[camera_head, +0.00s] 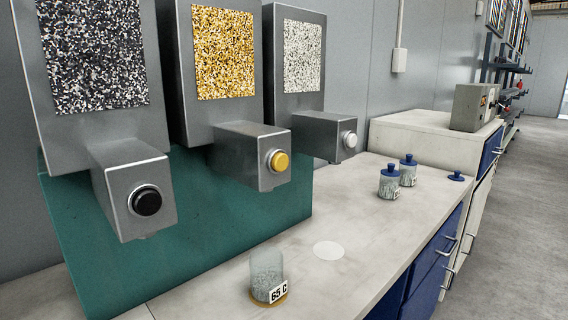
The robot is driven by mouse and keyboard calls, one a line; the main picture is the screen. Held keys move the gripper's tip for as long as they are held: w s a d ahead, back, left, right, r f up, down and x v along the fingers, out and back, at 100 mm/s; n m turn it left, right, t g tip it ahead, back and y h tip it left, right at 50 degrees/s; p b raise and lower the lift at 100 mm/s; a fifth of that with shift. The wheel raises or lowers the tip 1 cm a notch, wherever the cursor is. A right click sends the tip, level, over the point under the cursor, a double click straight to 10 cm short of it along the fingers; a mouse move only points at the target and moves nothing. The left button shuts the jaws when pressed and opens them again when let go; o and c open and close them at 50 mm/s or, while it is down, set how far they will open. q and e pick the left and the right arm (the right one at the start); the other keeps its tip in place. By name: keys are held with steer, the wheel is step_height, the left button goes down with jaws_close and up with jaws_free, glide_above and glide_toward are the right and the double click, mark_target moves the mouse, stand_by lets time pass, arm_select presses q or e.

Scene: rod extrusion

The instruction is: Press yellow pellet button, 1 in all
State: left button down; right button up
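The yellow button (279,161) sits on the front of a grey box (246,154) under the middle dispenser, whose panel (223,53) shows yellow and white pellets. A black button (146,201) is on the dispenser to the left, and a white button (350,140) is on the one to the right. A clear jar (267,276) labelled "65 C" stands on the counter below, in front of the dispensers, on a yellowish disc. Neither of my grippers is in view, and nothing touches the yellow button.
Two blue-capped jars (389,183) (408,170) and a loose blue lid (456,176) are at the counter's right. A pale round spot (328,250) marks the bare counter. A teal stand (200,240) backs the dispensers. Blue drawers (432,272) line the front, beside open floor.

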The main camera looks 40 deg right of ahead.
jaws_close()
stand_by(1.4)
